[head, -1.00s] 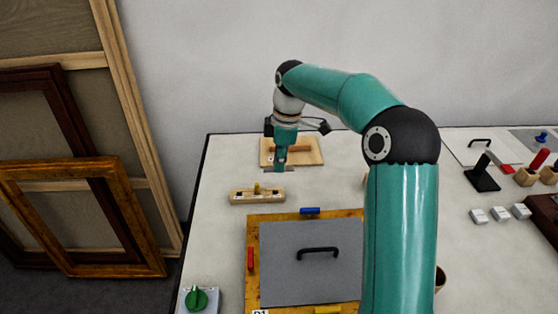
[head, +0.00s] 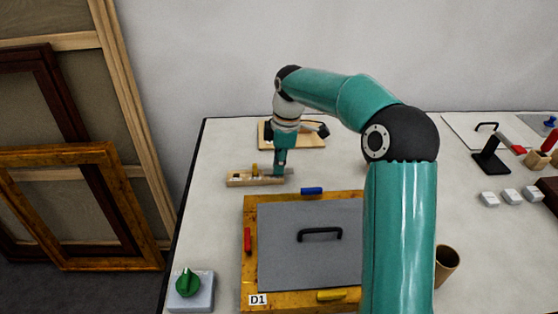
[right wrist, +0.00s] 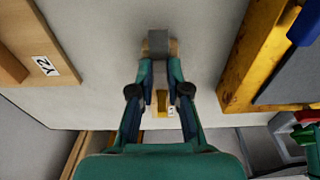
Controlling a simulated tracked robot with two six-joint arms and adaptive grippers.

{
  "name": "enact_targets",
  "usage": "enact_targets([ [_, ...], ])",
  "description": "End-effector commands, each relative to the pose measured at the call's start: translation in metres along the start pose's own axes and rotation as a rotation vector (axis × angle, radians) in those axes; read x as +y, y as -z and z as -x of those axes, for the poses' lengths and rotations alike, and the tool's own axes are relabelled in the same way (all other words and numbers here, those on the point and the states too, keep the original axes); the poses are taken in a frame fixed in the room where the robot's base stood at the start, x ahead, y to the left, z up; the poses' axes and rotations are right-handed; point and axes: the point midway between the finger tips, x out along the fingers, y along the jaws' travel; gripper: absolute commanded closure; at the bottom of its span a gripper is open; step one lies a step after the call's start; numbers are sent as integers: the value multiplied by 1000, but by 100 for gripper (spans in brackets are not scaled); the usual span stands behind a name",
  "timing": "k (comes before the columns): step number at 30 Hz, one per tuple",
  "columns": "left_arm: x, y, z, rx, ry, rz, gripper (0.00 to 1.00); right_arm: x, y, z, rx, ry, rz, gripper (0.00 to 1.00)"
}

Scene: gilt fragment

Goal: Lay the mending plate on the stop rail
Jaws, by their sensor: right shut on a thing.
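My right gripper (head: 280,172) is shut on a small grey plate, which I take as the mending plate (right wrist: 158,40); its far end sticks out past the fingertips in the right wrist view. The gripper is over the right end of a narrow wooden block (head: 238,179) with a yellow peg and pale slots. I cannot tell whether plate and block touch. Behind it lies a pale wooden board (head: 318,138), labelled Y2 in the right wrist view (right wrist: 12,62); my arm partly hides it. I cannot tell which wooden piece is the stop rail. My left gripper is out of view.
A yellow-framed tray (head: 250,275) with a grey handled lid (head: 300,260) lies in front. A green knob (head: 188,282) stands front left, a brown cup (head: 447,262) at right. White blocks and a black stand (head: 490,160) are further right.

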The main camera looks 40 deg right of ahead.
Motion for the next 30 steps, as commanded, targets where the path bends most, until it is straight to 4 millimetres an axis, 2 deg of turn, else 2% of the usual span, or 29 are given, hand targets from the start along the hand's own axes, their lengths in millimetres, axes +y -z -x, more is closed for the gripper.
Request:
enact_targets([
  [10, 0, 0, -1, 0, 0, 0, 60, 0, 0, -2, 0, 0, 1, 100],
  [11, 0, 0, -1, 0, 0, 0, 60, 0, 0, -2, 0, 0, 1, 79],
  [15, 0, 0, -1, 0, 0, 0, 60, 0, 0, -2, 0, 0, 1, 56],
  [25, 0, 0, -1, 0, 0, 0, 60, 0, 1, -1, 0, 0, 2, 55],
  [30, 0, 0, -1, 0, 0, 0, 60, 1, 2, 12, 1, -3, 2, 55],
])
